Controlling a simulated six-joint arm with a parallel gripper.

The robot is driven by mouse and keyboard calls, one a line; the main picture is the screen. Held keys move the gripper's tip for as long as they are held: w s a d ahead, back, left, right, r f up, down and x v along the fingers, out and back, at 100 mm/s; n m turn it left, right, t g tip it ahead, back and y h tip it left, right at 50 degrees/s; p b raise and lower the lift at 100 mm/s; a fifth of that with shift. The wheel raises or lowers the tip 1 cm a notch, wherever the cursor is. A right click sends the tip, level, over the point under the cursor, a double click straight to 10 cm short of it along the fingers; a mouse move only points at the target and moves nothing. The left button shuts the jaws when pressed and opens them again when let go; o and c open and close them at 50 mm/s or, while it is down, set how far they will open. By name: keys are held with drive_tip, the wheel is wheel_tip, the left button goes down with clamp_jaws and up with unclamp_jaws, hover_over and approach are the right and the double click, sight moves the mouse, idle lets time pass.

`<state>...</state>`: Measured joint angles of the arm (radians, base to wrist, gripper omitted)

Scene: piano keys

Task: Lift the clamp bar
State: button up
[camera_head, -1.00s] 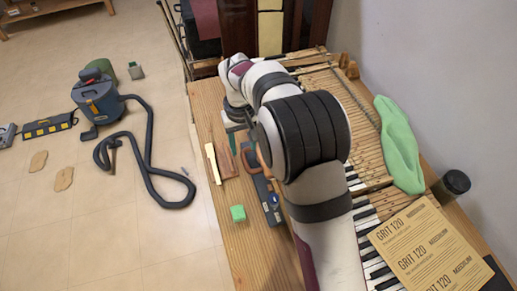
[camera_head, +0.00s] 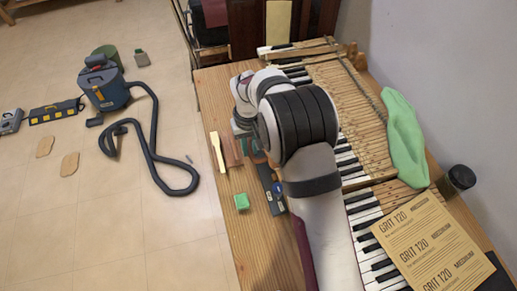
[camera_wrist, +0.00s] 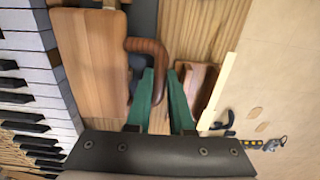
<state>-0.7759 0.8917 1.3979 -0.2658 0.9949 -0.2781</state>
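A dark strip (camera_wrist: 143,18) lies beside the bar. In the head view my arm covers most of this area, and the fingertips are hidden.
A reddish-brown block (camera_wrist: 198,88) and a cream stick (camera_head: 217,155) lie near the table's left edge. A green block (camera_head: 241,202) and dark case (camera_head: 270,190) lie nearer. Piano keys (camera_head: 362,212), sandpaper (camera_head: 425,245) and a green cloth (camera_head: 404,140) are at right.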

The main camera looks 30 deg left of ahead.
drive_tip(key=shift+w+d+r, duration=0.15)
drive_tip(key=shift+r, duration=1.05)
clamp_jaws()
drive_tip(key=shift+r, duration=0.1)
drive_tip(key=shift+w+d+r, duration=0.2)
drive_tip(key=shift+r, duration=0.3)
drive_tip(key=shift+w+d+r, duration=0.2)
drive_tip(key=shift+r, duration=0.3)
drive_tip(key=shift+w+d+r, duration=0.25)
drive_tip(key=shift+r, duration=0.25)
drive_tip(key=shift+w+d+r, duration=0.25)
drive_tip(key=shift+r, duration=0.2)
drive_tip(key=shift+r, duration=0.1)
